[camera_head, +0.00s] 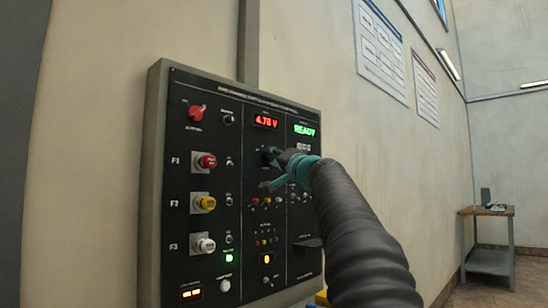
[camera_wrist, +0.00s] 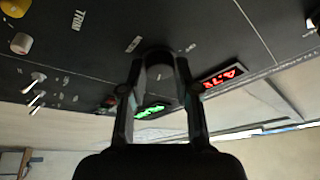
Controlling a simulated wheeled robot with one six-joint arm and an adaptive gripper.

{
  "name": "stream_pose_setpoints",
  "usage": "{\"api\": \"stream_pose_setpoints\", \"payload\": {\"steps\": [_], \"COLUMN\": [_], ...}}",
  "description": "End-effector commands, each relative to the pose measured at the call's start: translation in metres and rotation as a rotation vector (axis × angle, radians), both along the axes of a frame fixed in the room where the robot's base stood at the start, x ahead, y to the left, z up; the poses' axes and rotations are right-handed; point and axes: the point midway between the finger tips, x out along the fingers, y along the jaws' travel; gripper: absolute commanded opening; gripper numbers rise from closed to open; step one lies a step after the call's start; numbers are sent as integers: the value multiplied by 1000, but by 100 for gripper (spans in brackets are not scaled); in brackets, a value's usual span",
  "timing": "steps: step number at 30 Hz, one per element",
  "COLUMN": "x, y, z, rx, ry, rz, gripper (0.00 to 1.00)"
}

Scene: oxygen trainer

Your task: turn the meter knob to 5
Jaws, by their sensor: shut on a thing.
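The black meter knob (camera_wrist: 157,62) sits on the dark panel between my fingers in the wrist view. My gripper (camera_wrist: 156,80) is shut on it, one finger on each side. In the head view my gripper (camera_head: 272,163) reaches the panel just below the meter display (camera_head: 266,122), and the knob (camera_head: 268,153) is partly hidden by the fingers. The display shows red digits, about 4.78 V. The red digits also show in the wrist view (camera_wrist: 224,75), turned and partly cut off. The knob's pointer mark is not readable.
The control panel (camera_head: 176,270) is mounted on the wall. A green READY display (camera_head: 304,130) is right of the meter. Red (camera_head: 207,161), yellow (camera_head: 205,203) and white (camera_head: 204,244) buttons line its left. A red selector (camera_head: 197,113) is at upper left. A small table (camera_head: 487,211) stands far right.

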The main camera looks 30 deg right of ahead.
Motion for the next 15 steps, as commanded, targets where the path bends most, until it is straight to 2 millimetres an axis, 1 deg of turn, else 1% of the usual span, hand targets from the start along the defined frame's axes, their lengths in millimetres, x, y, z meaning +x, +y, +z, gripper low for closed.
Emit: {"api": "stream_pose_setpoints", "payload": {"steps": [13,14,15], "x": [0,0,0], "y": [0,0,0], "z": [1,1,1], "rx": [11,11,11], "ry": [1,1,1], "rz": [0,0,0], "gripper": [0,36,46]}}
